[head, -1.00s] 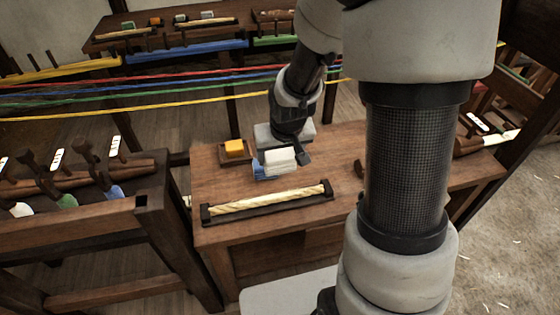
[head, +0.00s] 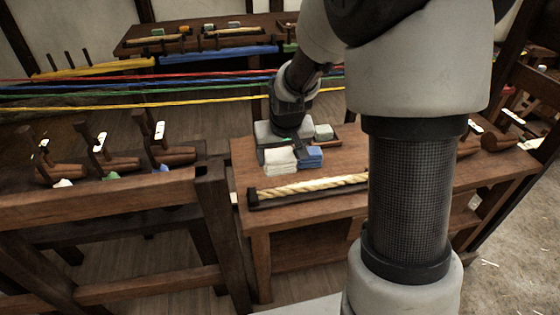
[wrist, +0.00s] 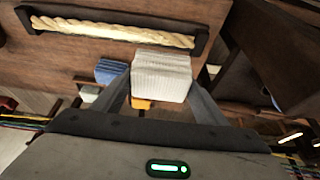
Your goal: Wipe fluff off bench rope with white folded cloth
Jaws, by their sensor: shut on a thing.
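The white folded cloth (head: 281,163) is held between the fingers of my gripper (head: 280,147). It also shows between both fingers in the wrist view (wrist: 160,72). The cream twisted rope (head: 312,186) lies in a dark cradle on the wooden bench (head: 400,176). In the head view my arm covers its right end; the wrist view shows the rope (wrist: 112,32) whole. The cloth is behind the rope's left part in the head view, apart from it. I cannot make out distinct fluff on the pale rope.
A blue folded cloth (head: 312,158) lies on the bench right of the white cloth. Coloured strands (head: 130,90) stretch behind the bench. A wooden rack (head: 110,200) stands at left.

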